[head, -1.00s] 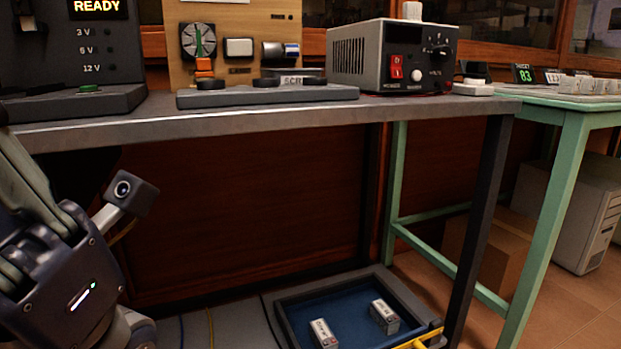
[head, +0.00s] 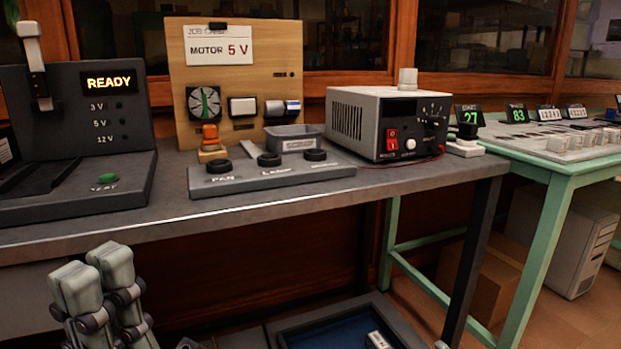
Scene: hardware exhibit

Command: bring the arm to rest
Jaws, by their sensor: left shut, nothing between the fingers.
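My left gripper (head: 100,280) is at the lower left of the head view, in front of the grey bench (head: 250,206) and below the level of its top. Its pale padded fingers point up and lie close together. It is shut and holds nothing. My right gripper is out of the picture.
On the bench stand a dark tester reading READY (head: 108,82), a wooden board with a MOTOR 5 V card (head: 219,46), a grey strip with black knobs (head: 270,174) and a power supply (head: 385,122). Below is a blue-lined tray (head: 330,330). A green table (head: 560,162) stands right.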

